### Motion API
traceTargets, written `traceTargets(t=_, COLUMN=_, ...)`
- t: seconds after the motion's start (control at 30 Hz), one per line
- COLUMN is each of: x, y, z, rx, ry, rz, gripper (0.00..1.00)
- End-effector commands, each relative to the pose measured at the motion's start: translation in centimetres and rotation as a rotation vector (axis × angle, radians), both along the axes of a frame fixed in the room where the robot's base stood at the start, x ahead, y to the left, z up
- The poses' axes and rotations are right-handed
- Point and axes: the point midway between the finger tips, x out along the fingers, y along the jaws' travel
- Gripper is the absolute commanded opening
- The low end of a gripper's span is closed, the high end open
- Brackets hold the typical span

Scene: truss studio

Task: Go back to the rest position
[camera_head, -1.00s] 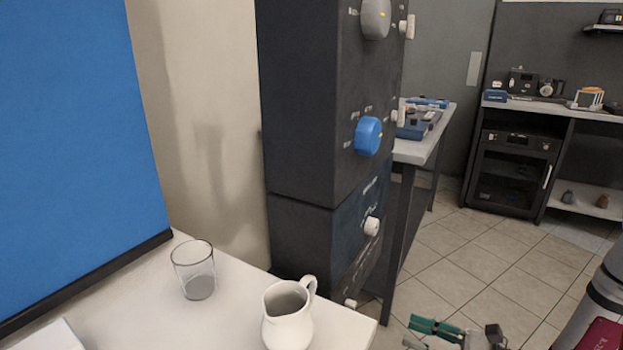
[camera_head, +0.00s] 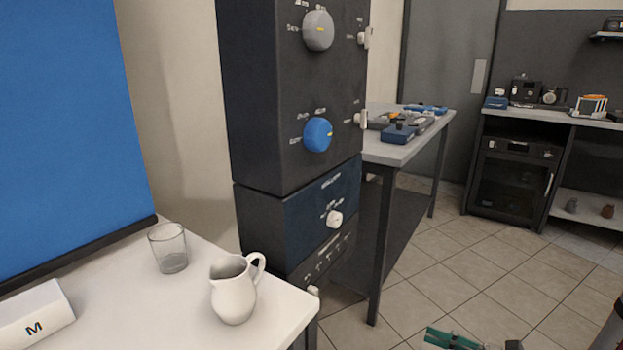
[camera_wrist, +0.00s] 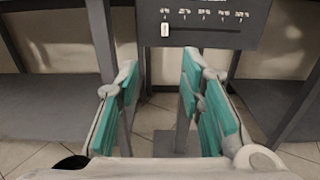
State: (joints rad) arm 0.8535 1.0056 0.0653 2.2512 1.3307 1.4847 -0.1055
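My gripper shows in the wrist view (camera_wrist: 158,100) with its two teal-padded fingers apart and nothing between them. Past the fingers are the lower front of a dark panel and the tiled floor. In the head view only a teal piece of my gripper (camera_head: 452,339) shows at the bottom edge, right of the white table; the rest is cut off. No other object is named by the task.
A white table (camera_head: 130,315) at left holds a glass (camera_head: 168,250), a white jug (camera_head: 234,292) and a white block marked M (camera_head: 36,318). A dark cabinet with knobs (camera_head: 262,100) stands behind. A grey workbench (camera_head: 402,150) is beyond. Tiled floor (camera_head: 445,250) is free at right.

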Motion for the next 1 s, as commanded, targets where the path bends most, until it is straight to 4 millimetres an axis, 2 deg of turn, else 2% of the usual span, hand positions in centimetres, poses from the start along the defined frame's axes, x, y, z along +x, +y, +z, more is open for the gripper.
traceTargets(t=0.27, x=-0.5, y=1.5, z=2.3, rx=-0.053, ry=-0.043, rz=0.097, gripper=0.35)
traceTargets(t=0.57, x=-2.0, y=4.2, z=6.1, rx=-0.158, ry=-0.118, rz=0.275, gripper=0.35)
traceTargets(t=0.77, x=-4.7, y=7.0, z=10.0, rx=-0.292, ry=-0.21, rz=0.486, gripper=0.35)
traceTargets(t=1.0, x=-9.9, y=10.1, z=14.3, rx=-0.509, ry=-0.344, rz=0.789, gripper=0.35)
